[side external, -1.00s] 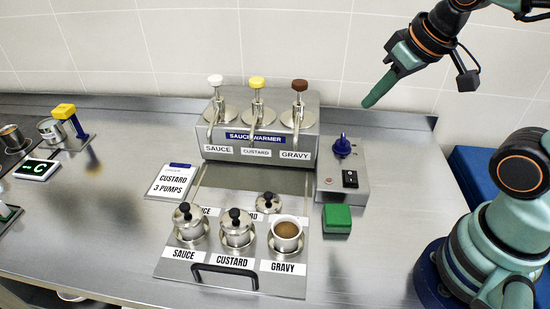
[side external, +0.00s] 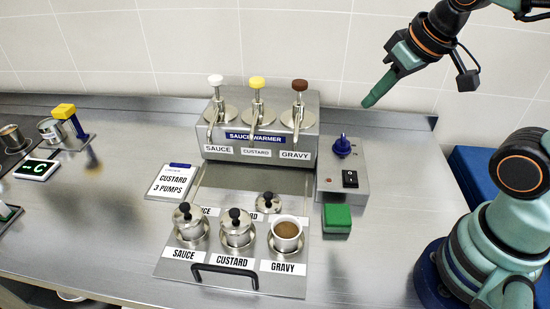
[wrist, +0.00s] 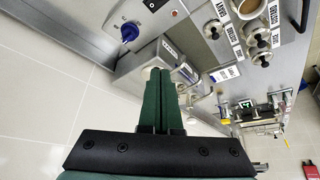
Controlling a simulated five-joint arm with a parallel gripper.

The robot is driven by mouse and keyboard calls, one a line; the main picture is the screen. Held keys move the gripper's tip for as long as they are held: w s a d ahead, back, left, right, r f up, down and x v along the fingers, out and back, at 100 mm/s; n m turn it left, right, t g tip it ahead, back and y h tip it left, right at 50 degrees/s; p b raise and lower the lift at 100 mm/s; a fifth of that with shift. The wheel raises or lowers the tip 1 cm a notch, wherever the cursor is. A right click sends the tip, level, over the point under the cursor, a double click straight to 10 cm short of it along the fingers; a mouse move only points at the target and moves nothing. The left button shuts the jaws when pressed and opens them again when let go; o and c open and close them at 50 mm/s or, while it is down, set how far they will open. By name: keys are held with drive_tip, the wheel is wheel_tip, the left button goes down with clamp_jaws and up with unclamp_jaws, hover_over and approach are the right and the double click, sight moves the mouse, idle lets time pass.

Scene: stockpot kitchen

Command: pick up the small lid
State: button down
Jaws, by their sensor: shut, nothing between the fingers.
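The small lid (side external: 268,203), steel with a black knob, lies on the tray (side external: 220,279) behind the open gravy pot (side external: 286,235). It also shows in the wrist view (wrist: 213,30). The gravy pot is white-rimmed with brown contents. The sauce pot (side external: 188,225) and custard pot (side external: 237,232) beside it have black-knobbed lids on. My gripper (side external: 368,103) is shut and empty, high up at the right of the pump box and well away from the small lid. Its green fingers (wrist: 160,72) are together in the wrist view.
The sauce warmer (side external: 257,140) with three pumps stands behind the tray. A control box (side external: 343,183) with a blue knob and a green block (side external: 337,219) stand to the right. A custard order card (side external: 171,181) lies left. The counter's left middle is clear.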

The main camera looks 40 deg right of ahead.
drive_tip(key=c, duration=1.5)
unclamp_jaws()
drive_tip(key=shift+c, duration=0.2)
drive_tip(key=o, duration=1.5)
drive_tip(key=shift+o, duration=0.2)
drive_tip(key=n+g, duration=0.6)
drive_tip(key=n, duration=1.2)
hover_over(268, 194)
wheel_tip(268, 194, down, 12)
drive_tip(key=f, duration=0.6)
drive_tip(key=shift+s+a+f, duration=0.1)
drive_tip(key=shift+s+f, duration=0.1)
drive_tip(key=shift+s, duration=0.05)
drive_tip(key=shift+w+f, duration=0.2)
drive_tip(key=shift+f, duration=2.65)
